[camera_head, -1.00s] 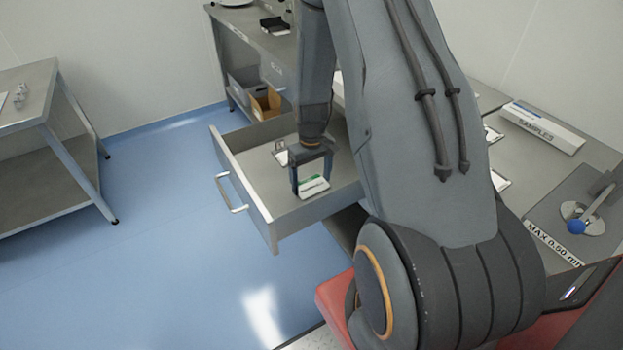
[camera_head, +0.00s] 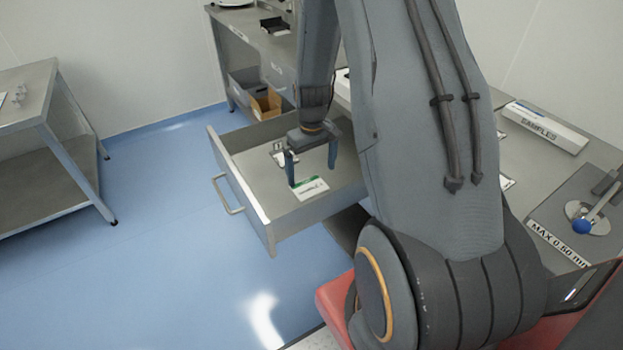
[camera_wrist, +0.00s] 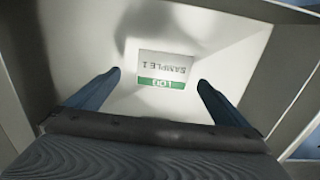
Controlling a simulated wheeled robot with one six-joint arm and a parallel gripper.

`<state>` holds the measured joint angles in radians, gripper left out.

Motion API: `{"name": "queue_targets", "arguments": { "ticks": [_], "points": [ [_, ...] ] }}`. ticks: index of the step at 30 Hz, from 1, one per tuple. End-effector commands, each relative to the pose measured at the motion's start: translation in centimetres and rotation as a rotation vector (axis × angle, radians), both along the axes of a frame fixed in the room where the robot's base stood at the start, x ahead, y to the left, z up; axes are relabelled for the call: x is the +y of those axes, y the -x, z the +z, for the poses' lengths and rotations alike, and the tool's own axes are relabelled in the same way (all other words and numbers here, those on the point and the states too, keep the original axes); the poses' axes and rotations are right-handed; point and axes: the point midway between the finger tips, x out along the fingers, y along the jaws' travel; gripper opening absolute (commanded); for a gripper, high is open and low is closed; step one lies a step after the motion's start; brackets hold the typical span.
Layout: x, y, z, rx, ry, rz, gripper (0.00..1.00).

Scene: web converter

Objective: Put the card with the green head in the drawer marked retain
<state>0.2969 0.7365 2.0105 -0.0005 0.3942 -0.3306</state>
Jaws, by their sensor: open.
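The card with the green head (camera_head: 311,188) lies flat on the floor of the open drawer (camera_head: 248,200). In the wrist view the card (camera_wrist: 165,66) shows a white face reading "SAMPLE 1" and a green band at its near end. My gripper (camera_head: 312,176) is open and empty above the drawer floor, just behind and above the card. In the wrist view its fingers (camera_wrist: 160,84) stand wide apart on either side of the card's green end, clear of it. No drawer marking is visible on the parts that show.
A small pale item with metal (camera_head: 278,154) is in the drawer behind my gripper. A steel table (camera_head: 45,110) stands left. Blue floor is clear left of the drawer.

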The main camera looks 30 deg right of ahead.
Motion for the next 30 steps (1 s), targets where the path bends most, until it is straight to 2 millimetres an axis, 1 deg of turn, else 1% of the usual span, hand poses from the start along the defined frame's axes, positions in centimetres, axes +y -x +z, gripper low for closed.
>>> {"name": "queue_targets", "arguments": {
  "ticks": [3, 9, 12, 17, 19, 20, 23, 26, 27, 30],
  "points": [
    [0.0, -0.2, 2.1, -0.004, 0.001, 0.0, 1.0],
    [0.0, -0.1, 5.2, -0.004, 0.001, 0.0, 1.0],
    [0.0, -0.1, 6.4, -0.003, 0.001, 0.0, 1.0],
    [0.0, 0.0, 7.5, -0.001, 0.0, 0.0, 1.0],
    [0.5, 0.3, 8.0, -0.003, 0.001, 0.001, 1.0],
    [0.9, 0.5, 8.3, -0.005, 0.002, 0.001, 1.0],
    [3.3, 1.9, 9.9, -0.017, 0.004, 0.001, 1.0],
    [6.7, 4.4, 11.8, -0.037, 0.007, -0.002, 1.0],
    [8.0, 5.7, 12.5, -0.044, 0.006, -0.004, 1.0],
    [10.9, 8.8, 13.9, -0.065, 0.006, -0.011, 1.0]
  ]
}}
